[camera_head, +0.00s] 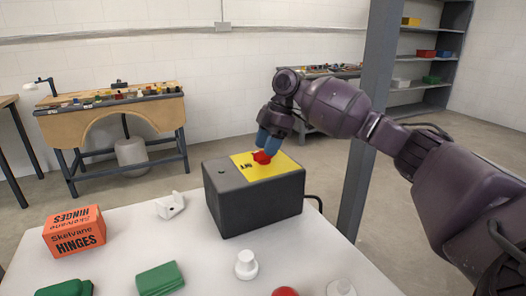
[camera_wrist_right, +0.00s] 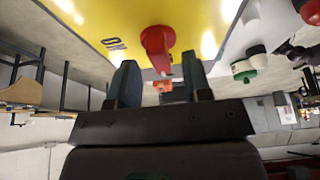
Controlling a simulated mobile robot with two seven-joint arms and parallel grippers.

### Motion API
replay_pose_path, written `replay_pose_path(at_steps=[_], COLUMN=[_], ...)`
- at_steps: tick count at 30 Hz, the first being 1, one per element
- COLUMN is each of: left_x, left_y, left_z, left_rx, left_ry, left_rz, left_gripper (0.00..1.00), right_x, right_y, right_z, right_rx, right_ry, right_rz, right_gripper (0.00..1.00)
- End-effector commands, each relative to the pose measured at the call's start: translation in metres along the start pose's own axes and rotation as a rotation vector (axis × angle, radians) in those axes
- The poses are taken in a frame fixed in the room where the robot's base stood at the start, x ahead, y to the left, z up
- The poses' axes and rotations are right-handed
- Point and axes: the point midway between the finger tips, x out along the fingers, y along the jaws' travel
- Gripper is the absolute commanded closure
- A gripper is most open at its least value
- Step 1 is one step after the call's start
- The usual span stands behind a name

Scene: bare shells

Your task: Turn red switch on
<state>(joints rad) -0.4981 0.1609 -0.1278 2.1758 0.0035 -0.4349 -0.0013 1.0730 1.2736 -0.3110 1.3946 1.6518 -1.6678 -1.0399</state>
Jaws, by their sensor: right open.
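The red switch (camera_head: 261,157) is a knob on the yellow plate (camera_head: 279,167) on top of a dark grey box (camera_head: 253,204), which stands on the white table. The right wrist view shows the red switch (camera_wrist_right: 157,45) with its handle pointing toward my gripper. Dark lettering on the yellow plate shows beside it. My right gripper (camera_head: 268,145) is over the box, right at the switch. In the wrist view my right gripper (camera_wrist_right: 160,85) is open, with one finger on either side of the handle's end. Contact cannot be told. My left gripper is not in view.
On the white table (camera_head: 205,235) are an orange hinges box (camera_head: 75,231), a white bracket (camera_head: 170,205), green blocks (camera_head: 160,279), a white knob (camera_head: 246,265) and a red round thing (camera_head: 285,292). A grey post (camera_head: 368,120) stands behind the table. A cable leaves the box at right.

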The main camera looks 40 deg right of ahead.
Motion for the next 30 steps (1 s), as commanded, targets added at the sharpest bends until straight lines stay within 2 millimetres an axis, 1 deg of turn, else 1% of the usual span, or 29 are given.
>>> replay_pose_path(at_steps=[1,5,15,24,27,30], left_x=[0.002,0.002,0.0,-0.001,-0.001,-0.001], left_y=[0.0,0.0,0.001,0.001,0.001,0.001], left_z=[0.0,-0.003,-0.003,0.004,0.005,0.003], left_rx=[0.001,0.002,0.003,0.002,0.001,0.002], left_ry=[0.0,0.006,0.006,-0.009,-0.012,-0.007], left_rz=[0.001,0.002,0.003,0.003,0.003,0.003], left_gripper=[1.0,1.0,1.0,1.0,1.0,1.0], right_x=[0.007,0.014,0.015,0.015,0.015,0.014], right_y=[0.0,0.0,0.0,0.0,0.0,-0.001], right_z=[0.001,0.0,0.0,0.0,-0.001,-0.001], right_rx=[0.0,0.001,0.0,0.0,0.001,0.007], right_ry=[-0.001,0.0,0.0,0.0,0.0,0.001], right_rz=[-0.002,0.0,0.002,0.001,0.002,0.006], right_gripper=[0.55,0.55,0.55,1.0,1.0,1.0])
